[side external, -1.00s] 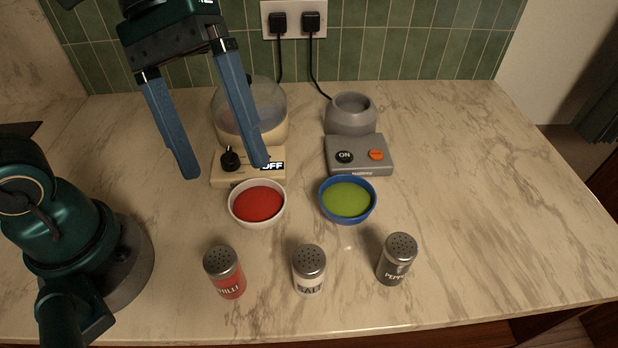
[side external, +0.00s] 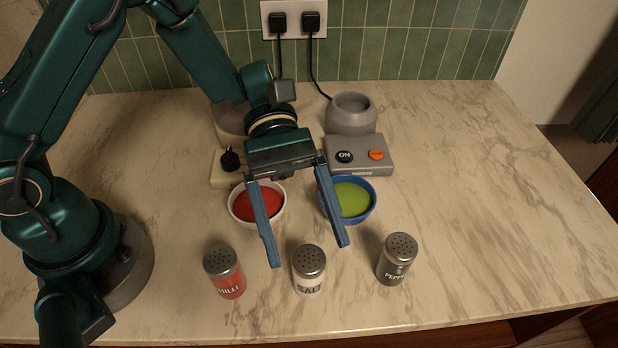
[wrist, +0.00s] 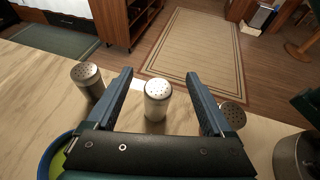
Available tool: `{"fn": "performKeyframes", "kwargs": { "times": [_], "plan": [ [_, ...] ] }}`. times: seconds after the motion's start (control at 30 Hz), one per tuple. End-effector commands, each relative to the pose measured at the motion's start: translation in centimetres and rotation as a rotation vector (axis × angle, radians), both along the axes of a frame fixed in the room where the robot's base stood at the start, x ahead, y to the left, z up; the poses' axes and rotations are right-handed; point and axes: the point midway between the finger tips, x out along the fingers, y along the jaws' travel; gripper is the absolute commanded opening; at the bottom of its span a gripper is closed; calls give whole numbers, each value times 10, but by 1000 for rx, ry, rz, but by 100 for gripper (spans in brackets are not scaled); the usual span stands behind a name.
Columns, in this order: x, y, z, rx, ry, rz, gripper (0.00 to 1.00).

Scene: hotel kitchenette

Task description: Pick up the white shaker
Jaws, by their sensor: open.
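The white shaker (side external: 308,283) has a perforated metal cap and a SALT label. It stands upright near the front edge of the counter, between the other two shakers. My gripper (side external: 310,256) is open and empty, with its blue fingers spread just behind and above the white shaker. In the wrist view the white shaker (wrist: 157,105) shows upright between the two fingertips of my gripper (wrist: 160,82), ahead of the palm. I cannot tell whether the fingers are level with its body.
A red chilli shaker (side external: 226,278) stands left and a dark pepper shaker (side external: 395,265) right. Behind are a bowl of red (side external: 240,207), a blue bowl of green (side external: 366,207), and a grey appliance (side external: 375,167). The counter's right side (side external: 500,200) is clear.

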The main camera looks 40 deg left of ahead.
Motion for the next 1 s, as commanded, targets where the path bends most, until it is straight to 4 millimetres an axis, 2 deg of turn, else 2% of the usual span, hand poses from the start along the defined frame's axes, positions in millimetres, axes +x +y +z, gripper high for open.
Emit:
{"fn": "performKeyframes", "kwargs": {
  "times": [0.03, 0.1, 0.2, 0.63, 0.97, 1.0],
  "plan": [
    [-1, 0, -11, 2, 7, 0, 85],
    [0, 0, -21, 0, 3, -1, 85],
    [-1, -1, -28, 1, -1, -2, 85],
    [-22, -37, -46, 1, -2, -5, 85],
    [-24, -41, -48, 1, -4, -1, 85],
    [-24, -41, -48, 1, -4, -1, 78]
  ]
}}
